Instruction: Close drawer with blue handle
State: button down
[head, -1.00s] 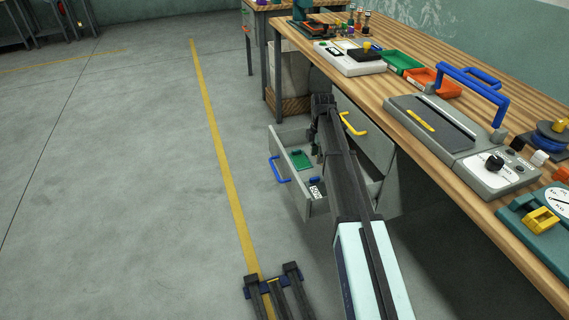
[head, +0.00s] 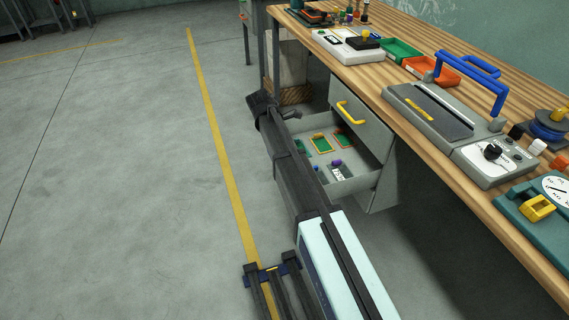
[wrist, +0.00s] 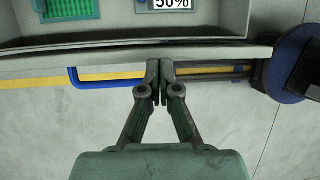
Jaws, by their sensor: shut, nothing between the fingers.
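The open lower drawer (head: 352,186) sticks out from the workbench in the head view, with its inside showing. Its front is mostly hidden there behind my arm, and so is its blue handle. In the wrist view the drawer's front panel (wrist: 215,54) runs across the picture, and the blue handle (wrist: 105,85) shows just left of my fingers. My gripper (wrist: 160,64) is shut and empty. Its fingertips are at the outer side of the front panel, right of the handle. I cannot tell whether they touch the panel.
A shut upper drawer with a yellow handle (head: 350,113) is in the bench above. Green and orange items (head: 321,143) and small gauges lie in the open drawer. The wooden bench top (head: 395,120) holds several devices and trays. The floor left of my arm is clear.

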jog(key=s+a+r+t+h+b, duration=0.1)
jog(key=s+a+r+t+h, duration=0.2)
jog(key=s+a, duration=0.6)
jog(key=w+d+f+h+b, duration=0.1)
jog(key=w+d+f+b, duration=0.1)
jog(key=w+d+f, duration=0.3)
jog(key=d+f, duration=0.1)
jog(key=d, duration=0.2)
jog(key=shift+w+d+f+g, duration=0.2)
jog(key=shift+f+g, duration=0.05)
jog(key=shift+g, duration=0.05)
jog(key=shift+d, duration=0.1)
